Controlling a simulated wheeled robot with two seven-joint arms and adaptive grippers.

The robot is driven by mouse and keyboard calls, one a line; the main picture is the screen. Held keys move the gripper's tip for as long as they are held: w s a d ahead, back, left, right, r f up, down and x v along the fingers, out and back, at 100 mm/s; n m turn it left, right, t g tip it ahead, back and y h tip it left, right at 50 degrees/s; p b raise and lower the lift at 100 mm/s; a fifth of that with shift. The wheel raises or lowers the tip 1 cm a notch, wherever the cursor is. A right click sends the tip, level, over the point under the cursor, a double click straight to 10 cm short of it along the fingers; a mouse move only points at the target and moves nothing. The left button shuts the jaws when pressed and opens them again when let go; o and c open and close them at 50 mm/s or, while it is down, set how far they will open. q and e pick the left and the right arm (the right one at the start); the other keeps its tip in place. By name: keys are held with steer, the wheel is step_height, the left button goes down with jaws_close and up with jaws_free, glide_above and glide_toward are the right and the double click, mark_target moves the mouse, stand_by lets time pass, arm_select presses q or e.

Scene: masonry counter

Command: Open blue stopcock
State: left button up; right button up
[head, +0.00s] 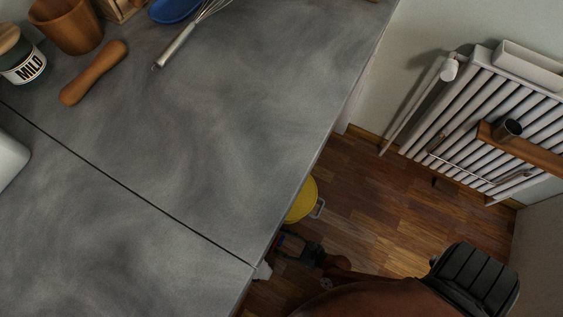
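No blue stopcock can be made out in the head view. My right gripper (276,250) is low beside the counter's right edge, at the end of my reddish-brown arm. It is small and dark, and the counter edge hides part of its front. I cannot tell whether its fingers are open or shut, or whether they touch anything. A small pale piece shows at the counter edge just below it; I cannot tell what it is. My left gripper is not in view.
The grey counter (180,150) is mostly clear. A whisk (178,45), blue dish (174,9), wooden handle-like object (93,72), brown pot (68,26) and MILD jar (24,65) stand or lie at upper left. A yellow object (301,203) is below the edge. A radiator (470,125) is at right.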

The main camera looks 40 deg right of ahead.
steer(key=c, duration=1)
steer(key=shift+o, duration=0.2)
steer(key=shift+a+n+h+p, duration=0.1)
steer(key=shift+n+h+p, duration=0.3)
steer(key=shift+n, duration=0.2)
steer(key=shift+s+n+t+h, duration=0.1)
steer(key=shift+n+t+h, duration=0.2)
steer(key=shift+n+h, duration=0.3)
steer(key=shift+a+f+n, duration=0.1)
steer(key=shift+n, duration=0.6)
steer(key=shift+n+t+h, duration=0.3)
steer(key=shift+n+h, duration=0.1)
arm_select(q)
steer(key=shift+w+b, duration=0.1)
steer(key=shift+b, duration=0.2)
